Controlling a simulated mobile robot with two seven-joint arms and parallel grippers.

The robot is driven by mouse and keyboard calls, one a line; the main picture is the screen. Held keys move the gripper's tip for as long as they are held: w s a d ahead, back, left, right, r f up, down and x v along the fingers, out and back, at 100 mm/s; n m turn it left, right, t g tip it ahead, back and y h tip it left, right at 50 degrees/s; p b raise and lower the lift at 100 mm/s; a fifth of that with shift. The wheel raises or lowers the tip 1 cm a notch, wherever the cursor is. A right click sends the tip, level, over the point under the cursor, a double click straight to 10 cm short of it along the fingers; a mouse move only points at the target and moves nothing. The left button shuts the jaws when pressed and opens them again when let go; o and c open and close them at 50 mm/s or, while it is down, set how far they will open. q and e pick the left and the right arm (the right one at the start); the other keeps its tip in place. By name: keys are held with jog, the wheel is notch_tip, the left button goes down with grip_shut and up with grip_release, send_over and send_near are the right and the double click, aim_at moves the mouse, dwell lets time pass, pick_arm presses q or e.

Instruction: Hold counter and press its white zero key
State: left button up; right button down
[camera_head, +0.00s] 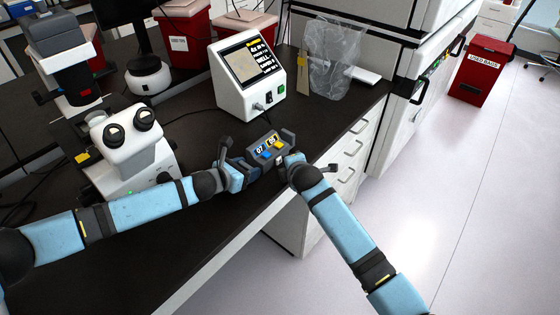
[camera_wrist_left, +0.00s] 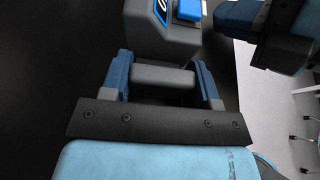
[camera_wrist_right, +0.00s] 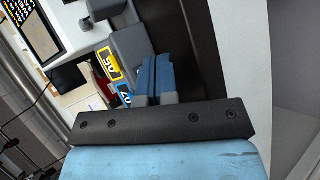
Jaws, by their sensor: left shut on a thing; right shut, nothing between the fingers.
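The counter (camera_head: 271,143) is a dark grey box with a blue-framed and a yellow-framed display, and a blue and a yellow key. My left gripper (camera_head: 243,171) is shut on the counter's grey handle at its left end. In the left wrist view the handle (camera_wrist_left: 164,78) sits between the blue fingers, with the blue key (camera_wrist_left: 188,10) above. My right gripper (camera_head: 289,160) is shut and empty, close beside the counter's right end. In the right wrist view its closed fingers (camera_wrist_right: 155,70) are beside the counter (camera_wrist_right: 131,46).
The dark bench (camera_head: 190,225) lies below, its front edge near my right arm. A white microscope (camera_head: 130,150) stands left. A white device with a screen (camera_head: 247,75) and a clear bag (camera_head: 332,60) stand behind. White drawers (camera_head: 345,155) are at right.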

jog(key=shift+w+a, duration=0.15)
jog(key=shift+a, duration=0.05)
jog(key=shift+w+a, duration=0.3)
jog(key=shift+a, duration=0.05)
dwell(0.9)
jog(key=shift+s+d, duration=0.1)
jog(key=shift+d, duration=0.05)
jog(key=shift+s+d, duration=0.5)
jog(key=shift+s+d, duration=1.7)
jog(key=shift+d, duration=0.15)
pick_arm(q)
jog(key=o, duration=1.4)
jog(key=shift+o, duration=0.2)
